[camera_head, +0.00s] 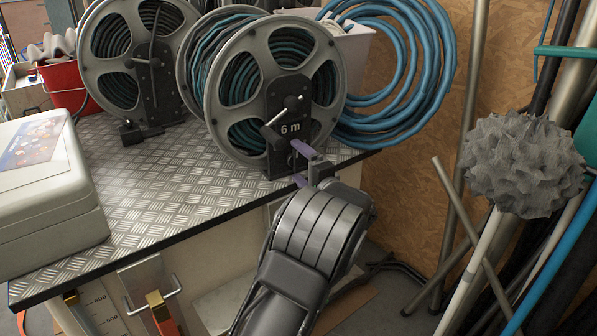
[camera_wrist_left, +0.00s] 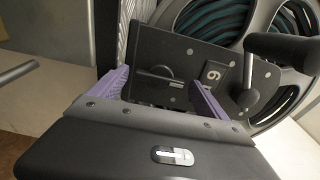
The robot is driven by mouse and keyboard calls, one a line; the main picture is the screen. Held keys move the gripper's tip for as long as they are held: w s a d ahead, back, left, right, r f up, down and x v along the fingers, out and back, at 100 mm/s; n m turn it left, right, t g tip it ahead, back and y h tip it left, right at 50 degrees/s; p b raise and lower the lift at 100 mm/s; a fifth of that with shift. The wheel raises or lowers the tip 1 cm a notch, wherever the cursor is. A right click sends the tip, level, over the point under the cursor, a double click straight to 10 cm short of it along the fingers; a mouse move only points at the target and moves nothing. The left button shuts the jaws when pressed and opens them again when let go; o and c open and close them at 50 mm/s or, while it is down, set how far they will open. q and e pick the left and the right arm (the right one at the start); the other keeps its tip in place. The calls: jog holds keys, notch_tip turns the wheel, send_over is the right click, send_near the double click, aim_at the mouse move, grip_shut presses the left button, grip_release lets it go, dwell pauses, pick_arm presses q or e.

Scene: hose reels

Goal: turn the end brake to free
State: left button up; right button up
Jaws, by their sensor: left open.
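The near hose reel (camera_head: 322,45), grey with dark and teal hose, stands at the front edge of the bench with a black end bracket marked "6 m" (camera_head: 291,128). In the left wrist view the bracket (camera_wrist_left: 190,55) carries a small round dial with a flat bar, which looks like the end brake (camera_wrist_left: 158,73); its setting cannot be read. My left gripper (camera_head: 301,165) is open at the bracket's lower part. In the wrist view its purple fingers (camera_wrist_left: 160,84) stand on either side of the brake, apart from it. My right gripper is not in view.
A crank handle (camera_wrist_left: 280,50) juts out right of the fingers. Another reel (camera_head: 135,55) stands back left. A pale case (camera_head: 50,190) lies on the left of the metal bench top (camera_head: 165,190). Blue hose coils (camera_head: 435,60) hang behind; poles and a spiky grey ball (camera_head: 522,163) are at right.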

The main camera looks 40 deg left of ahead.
pick_arm(q)
jog(key=shift+r+m+p, duration=0.15)
jog(key=shift+m+p, duration=0.15)
jog(key=shift+p, duration=0.45)
jog(key=m+p, duration=0.4)
jog(key=p, duration=0.2)
jog(key=m+p, duration=0.4)
jog(key=p, duration=0.2)
jog(key=shift+s+r, duration=0.1)
jog(key=shift+r, duration=0.1)
jog(key=m+p, duration=0.2)
jog(key=m, duration=0.1)
jog(key=m+p, duration=0.6)
jog(key=shift+d+f+m, duration=0.25)
jog(key=shift+f+m, duration=0.15)
jog(key=b+v, duration=0.1)
jog(key=v, duration=0.6)
jog(key=s+f+n+g+h+p, duration=0.1)
jog(key=s+f+n+g+h, duration=0.4)
jog(key=s+f, duration=0.65)
jog(key=s+d+f+n+g+h+p, duration=0.1)
jog(key=s+d+f+n+g+h, duration=0.1)
jog(key=s+d+f+g+h, duration=0.2)
jog(key=s+d+f, duration=0.3)
jog(key=s+f, duration=0.2)
jog(key=s, duration=0.2)
jog(key=shift+s+d+f+n, duration=0.2)
jog(key=shift+s+f+n, duration=0.05)
jog(key=shift+s+n, duration=0.15)
